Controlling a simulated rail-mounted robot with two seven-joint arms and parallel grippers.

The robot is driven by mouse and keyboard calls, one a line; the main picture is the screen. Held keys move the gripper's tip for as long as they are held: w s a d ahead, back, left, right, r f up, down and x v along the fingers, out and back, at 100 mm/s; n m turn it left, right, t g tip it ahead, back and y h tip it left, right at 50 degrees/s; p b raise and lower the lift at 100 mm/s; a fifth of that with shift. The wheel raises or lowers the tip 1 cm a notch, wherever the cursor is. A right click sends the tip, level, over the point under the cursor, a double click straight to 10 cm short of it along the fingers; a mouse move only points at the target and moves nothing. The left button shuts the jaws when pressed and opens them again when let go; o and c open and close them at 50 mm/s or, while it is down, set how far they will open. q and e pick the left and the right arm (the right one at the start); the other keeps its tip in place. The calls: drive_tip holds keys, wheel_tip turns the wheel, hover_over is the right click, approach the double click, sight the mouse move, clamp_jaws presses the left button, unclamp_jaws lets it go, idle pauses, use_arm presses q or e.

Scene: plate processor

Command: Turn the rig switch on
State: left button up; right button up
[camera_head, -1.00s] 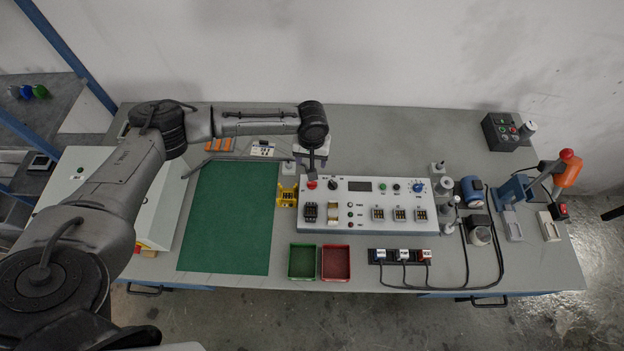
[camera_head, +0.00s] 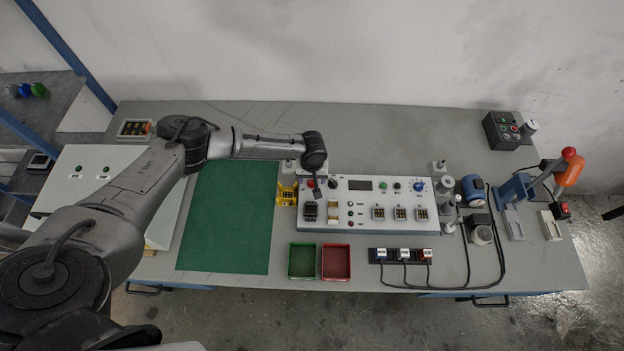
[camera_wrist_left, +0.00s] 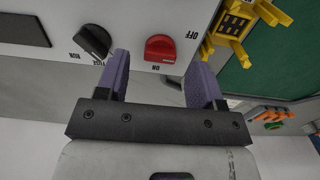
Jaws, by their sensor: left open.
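The rig switch is a red rotary knob (camera_wrist_left: 160,48) on the white control panel (camera_head: 365,188), with ON and OFF marks beside it in the left wrist view. In the head view the red knob (camera_head: 311,184) is at the panel's upper left, partly covered by my gripper. My left gripper (camera_wrist_left: 160,72) is open and empty. Its two purple fingers point at the panel, on either side of the red knob's line, with the knob just beyond the tips. Whether they touch the panel I cannot tell. My right gripper is not in view.
A black knob (camera_wrist_left: 92,40) marked RUN sits close beside the red one, near one finger. A yellow bracket (camera_head: 287,194) stands left of the panel. Green and red bins (camera_head: 302,277) lie in front. The green mat (camera_head: 230,220) is bare.

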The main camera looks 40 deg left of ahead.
use_arm(q)
drive_tip(key=shift+f, duration=0.85)
drive_tip(key=c, duration=0.9)
